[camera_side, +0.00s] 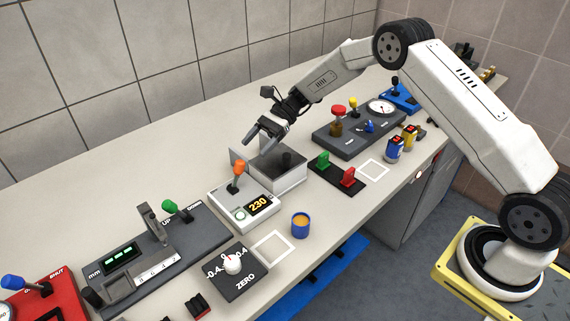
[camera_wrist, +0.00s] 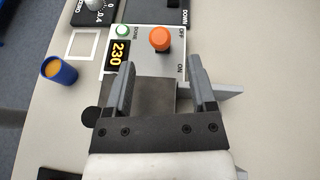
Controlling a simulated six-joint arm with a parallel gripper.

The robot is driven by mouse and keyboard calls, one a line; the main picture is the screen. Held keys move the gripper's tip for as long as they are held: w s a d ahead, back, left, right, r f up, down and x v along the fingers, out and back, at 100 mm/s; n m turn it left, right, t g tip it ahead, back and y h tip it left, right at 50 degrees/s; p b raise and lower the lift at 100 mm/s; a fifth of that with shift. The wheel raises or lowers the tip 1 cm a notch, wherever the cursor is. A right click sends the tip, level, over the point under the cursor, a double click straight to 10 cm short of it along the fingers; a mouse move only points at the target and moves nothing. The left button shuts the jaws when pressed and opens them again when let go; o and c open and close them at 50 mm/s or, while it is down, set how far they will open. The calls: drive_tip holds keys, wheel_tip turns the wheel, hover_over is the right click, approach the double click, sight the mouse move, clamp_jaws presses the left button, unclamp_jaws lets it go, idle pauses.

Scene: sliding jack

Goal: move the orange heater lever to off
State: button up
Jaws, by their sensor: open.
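The heater is a white box (camera_side: 225,212) with a lit "230" display (camera_side: 258,205). My gripper (camera_side: 257,142) is open and empty, above and to the right of the lever in the side view. In the wrist view the gripper's fingers (camera_wrist: 156,75) are apart, with the knob beyond their tips.
A grey open box (camera_side: 282,183) stands beside the heater, below my gripper. A blue cup (camera_side: 300,226) with orange contents stands in front. A panel with a green lever (camera_side: 170,206) and a ZERO dial (camera_side: 233,265) lie left. Green and red switches (camera_side: 347,178) lie right.

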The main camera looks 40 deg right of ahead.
sight(241, 161)
drive_tip(key=shift+x, duration=3.25)
clamp_jaws()
